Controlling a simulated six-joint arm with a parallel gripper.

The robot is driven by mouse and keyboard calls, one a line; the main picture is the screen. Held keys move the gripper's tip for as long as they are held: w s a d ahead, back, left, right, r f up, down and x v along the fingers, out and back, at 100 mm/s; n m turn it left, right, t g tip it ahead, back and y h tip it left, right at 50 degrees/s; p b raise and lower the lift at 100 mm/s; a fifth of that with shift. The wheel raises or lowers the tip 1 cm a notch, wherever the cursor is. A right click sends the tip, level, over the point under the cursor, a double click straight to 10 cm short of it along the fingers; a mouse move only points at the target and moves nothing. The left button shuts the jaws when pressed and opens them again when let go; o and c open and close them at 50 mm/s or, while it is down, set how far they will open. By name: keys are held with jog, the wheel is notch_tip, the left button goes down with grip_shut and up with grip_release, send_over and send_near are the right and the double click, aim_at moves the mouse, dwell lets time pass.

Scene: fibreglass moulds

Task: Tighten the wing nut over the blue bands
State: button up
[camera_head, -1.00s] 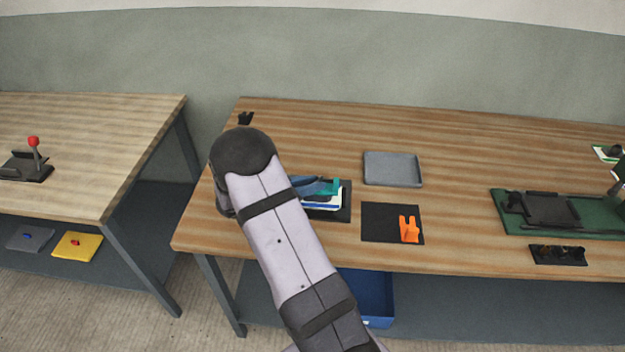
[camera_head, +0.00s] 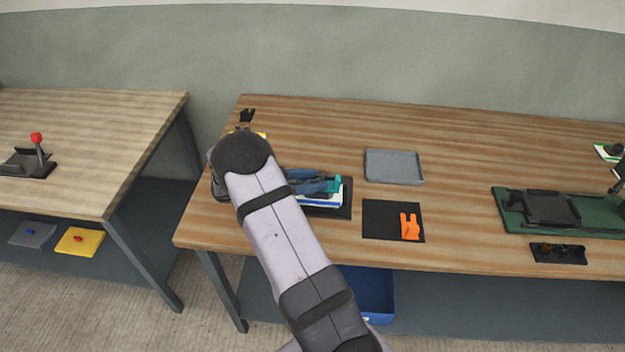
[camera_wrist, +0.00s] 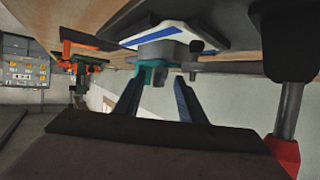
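A white mould with blue bands (camera_head: 322,201) lies on a dark base at the left of the right-hand bench. It also shows, upside down, at the top of the wrist view (camera_wrist: 155,36). The teal wing nut (camera_head: 333,184) sits over it, and in the wrist view (camera_wrist: 150,72) it shows just beyond my fingertips. My gripper (camera_head: 312,183) is low beside the wing nut. In the wrist view its two blue fingers (camera_wrist: 158,85) stand apart with a gap between them, the teal part showing in that gap. Whether a finger touches it cannot be told.
An orange bracket (camera_head: 410,226) stands on a black mat right of the mould. A grey tray (camera_head: 394,167) lies behind that mat. A green board (camera_head: 573,214) lies further right. A red-knobbed lever (camera_head: 37,150) stands on the left bench. Bare wood separates these items.

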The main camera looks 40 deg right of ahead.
jog(key=b+v, duration=0.2)
jog(key=v, duration=0.5)
jog(key=shift+a+r, duration=0.1)
jog(key=shift+a, duration=0.05)
dwell(0.3)
